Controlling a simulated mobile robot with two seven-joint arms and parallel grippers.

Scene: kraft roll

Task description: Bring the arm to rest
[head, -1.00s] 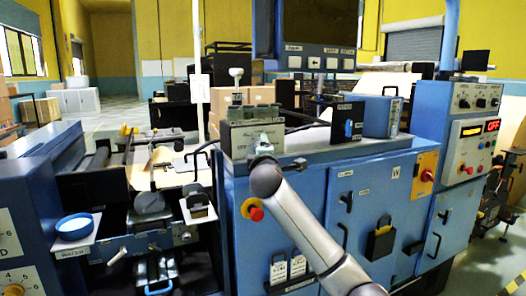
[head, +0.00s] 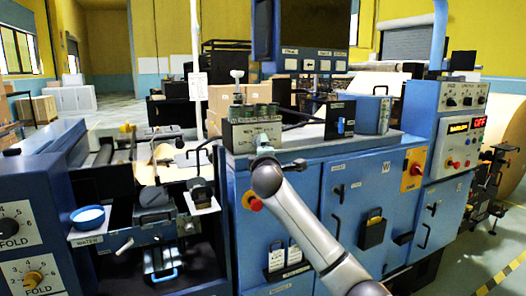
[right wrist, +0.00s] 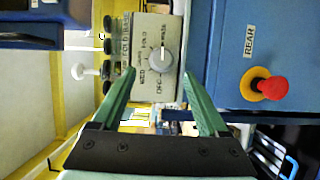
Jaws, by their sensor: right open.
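My right arm (head: 305,222) comes in from the bottom right in the head view and reaches toward a grey control box (head: 240,136) on the blue machine. Its gripper is largely hidden behind the wrist there. In the right wrist view my right gripper (right wrist: 160,78) shows two green fingers spread apart with nothing between them. A round selector knob (right wrist: 161,58) on the box's labelled face lies beyond the fingertips, between them in the picture. I cannot tell the exact gap. My left gripper is not in view.
A red emergency button (right wrist: 272,88) on a yellow plate sits beside the box. A blue dish (head: 88,217) stands on the left of the machine. A dark monitor (head: 302,25) hangs above. A control cabinet (head: 452,125) with a red OFF display stands to the right.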

